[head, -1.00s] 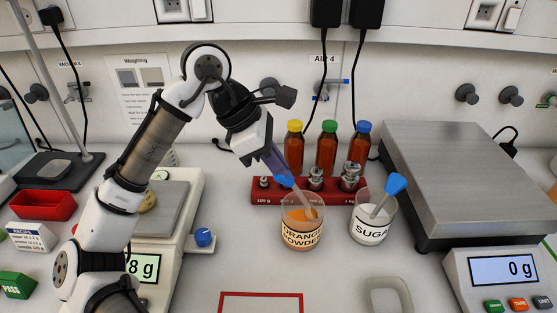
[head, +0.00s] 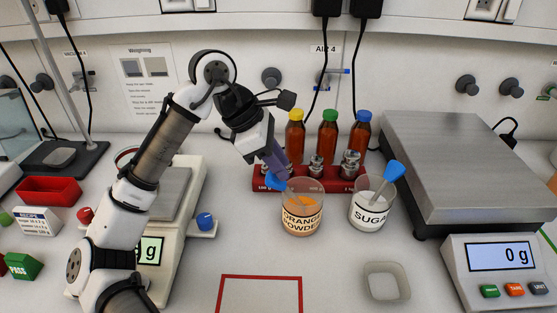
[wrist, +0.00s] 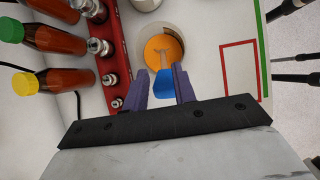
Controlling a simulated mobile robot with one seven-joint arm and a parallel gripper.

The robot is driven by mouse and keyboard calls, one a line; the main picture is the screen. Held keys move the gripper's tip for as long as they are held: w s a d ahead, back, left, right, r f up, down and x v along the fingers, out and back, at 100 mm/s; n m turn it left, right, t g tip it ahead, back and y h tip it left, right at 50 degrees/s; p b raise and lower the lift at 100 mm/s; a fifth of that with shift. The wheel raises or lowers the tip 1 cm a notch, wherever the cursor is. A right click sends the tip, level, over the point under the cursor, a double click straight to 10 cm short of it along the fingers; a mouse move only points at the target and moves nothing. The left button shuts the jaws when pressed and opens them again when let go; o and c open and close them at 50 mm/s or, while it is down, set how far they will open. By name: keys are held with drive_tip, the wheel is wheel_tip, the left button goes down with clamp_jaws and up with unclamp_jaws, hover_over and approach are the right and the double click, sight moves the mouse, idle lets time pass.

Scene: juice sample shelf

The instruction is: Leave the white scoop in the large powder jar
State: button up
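The orange powder jar (head: 302,220) stands on the bench in front of the red weight rack; it also shows in the wrist view (wrist: 143,38). A scoop with a blue handle (head: 276,183) and a pale shaft leans in this jar, its handle over the left rim. In the wrist view the blue handle (wrist: 166,92) lies between my fingers, with a gap on the left finger's side. My gripper (head: 278,170) is open just above the rim; its purple fingers show apart in the wrist view (wrist: 160,84). The scoop's bowl is hard to tell from the powder.
A sugar jar (head: 366,216) with another blue-handled scoop (head: 393,171) stands to the right. Behind are the red weight rack (head: 264,182) and several capped bottles (head: 328,138). A large scale (head: 455,160) is at right. A red-outlined square (head: 260,277) in front is empty.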

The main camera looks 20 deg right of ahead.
drive_tip(key=shift+o, duration=0.6)
drive_tip(key=b+v, duration=0.1)
drive_tip(key=v, duration=1.2)
drive_tip(key=shift+a+r, duration=0.15)
drive_tip(key=shift+r, duration=0.25)
drive_tip(key=shift+w+r, duration=0.1)
drive_tip(key=shift+w, duration=0.05)
